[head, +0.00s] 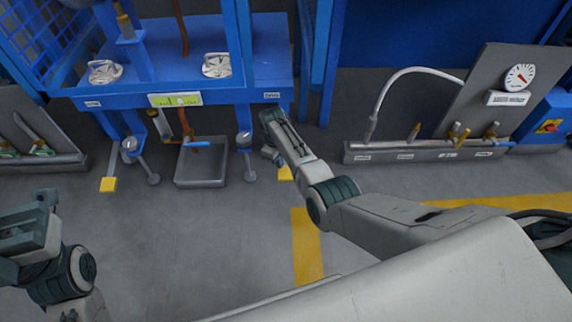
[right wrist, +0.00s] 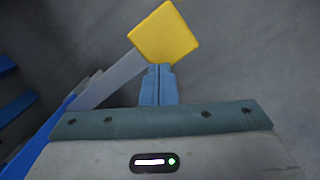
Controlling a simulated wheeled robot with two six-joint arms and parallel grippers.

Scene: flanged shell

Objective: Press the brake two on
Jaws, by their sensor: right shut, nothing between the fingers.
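A yellow pedal pad (head: 285,173) on a grey lever is low by the floor under the right end of the blue bench, and the right gripper partly hides it in the head view. In the right wrist view the yellow pad (right wrist: 166,34) lies just beyond the fingertips. My right gripper (head: 277,162) is shut and empty, its fingers (right wrist: 158,70) overlapping the pad's lower edge; I cannot tell whether they touch. A second yellow pedal (head: 108,184) is at the left. My left gripper (head: 44,198) is at the lower left, away from the pedals; its jaw state is unclear.
The blue bench (head: 185,94) stands above the pedals. A grey tray (head: 201,169) and thin bench legs with round feet are between them. A grey pipe rack (head: 430,150) with a gauge (head: 519,77) stands at the right. Open grey floor lies in front.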

